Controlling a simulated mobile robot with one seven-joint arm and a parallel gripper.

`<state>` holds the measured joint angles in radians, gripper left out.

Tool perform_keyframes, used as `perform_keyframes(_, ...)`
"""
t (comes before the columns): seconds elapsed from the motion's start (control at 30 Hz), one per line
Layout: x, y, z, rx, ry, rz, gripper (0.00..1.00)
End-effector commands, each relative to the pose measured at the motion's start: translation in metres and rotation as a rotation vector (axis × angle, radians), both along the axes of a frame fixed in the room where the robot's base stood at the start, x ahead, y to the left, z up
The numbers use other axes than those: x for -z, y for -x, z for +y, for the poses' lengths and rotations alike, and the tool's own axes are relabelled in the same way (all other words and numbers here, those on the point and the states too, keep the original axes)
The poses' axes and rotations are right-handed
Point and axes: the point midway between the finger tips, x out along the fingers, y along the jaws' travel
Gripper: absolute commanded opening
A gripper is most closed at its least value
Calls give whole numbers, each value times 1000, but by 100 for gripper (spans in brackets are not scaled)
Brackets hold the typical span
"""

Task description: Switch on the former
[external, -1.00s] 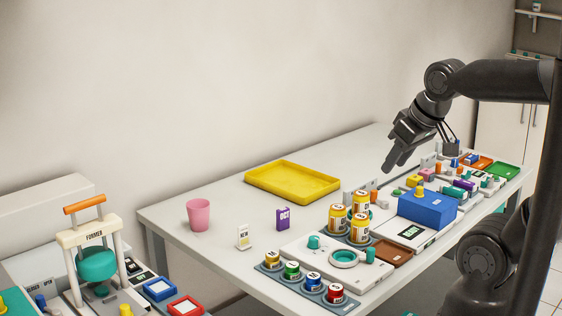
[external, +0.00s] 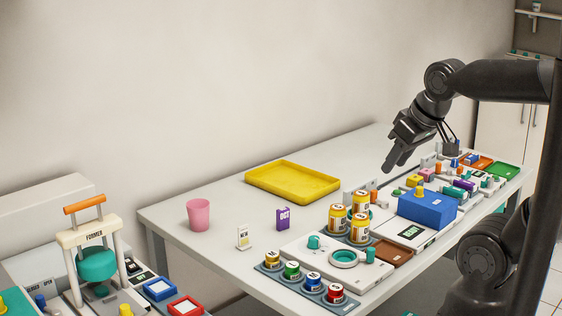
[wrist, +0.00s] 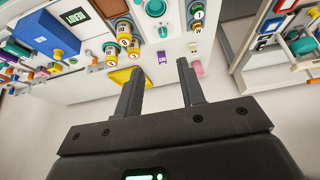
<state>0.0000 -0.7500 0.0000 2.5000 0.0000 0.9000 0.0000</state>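The former (external: 95,238) stands at the lower left of the external view, on a separate bench. It has a cream frame lettered FORMER, an orange handle on top and a teal round body (external: 97,264). A small black panel (external: 135,267) lies beside its right post; I cannot make out a switch on it. My gripper (external: 388,168) hangs above the far right part of the long table, well away from the former. In the wrist view my gripper (wrist: 158,80) has its two fingers apart with nothing between them. Part of the other bench (wrist: 295,45) shows at the right of the wrist view.
The long white table (external: 210,255) carries a yellow tray (external: 292,181), a pink cup (external: 199,215), several yellow cans (external: 360,228), a blue box (external: 427,207) and small devices. A blue frame (external: 160,289) and a red frame (external: 185,306) lie right of the former.

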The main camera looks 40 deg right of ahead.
Motion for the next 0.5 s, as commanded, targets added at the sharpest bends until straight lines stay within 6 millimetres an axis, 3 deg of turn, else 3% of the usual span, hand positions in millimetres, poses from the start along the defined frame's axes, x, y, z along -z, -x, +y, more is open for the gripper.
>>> perform_keyframes(0.27,-5,-17,8,-62,25,12,13)
perform_keyframes(0.43,-13,-50,26,-193,72,31,0)
perform_keyframes(0.5,-15,-66,35,-255,91,38,0)
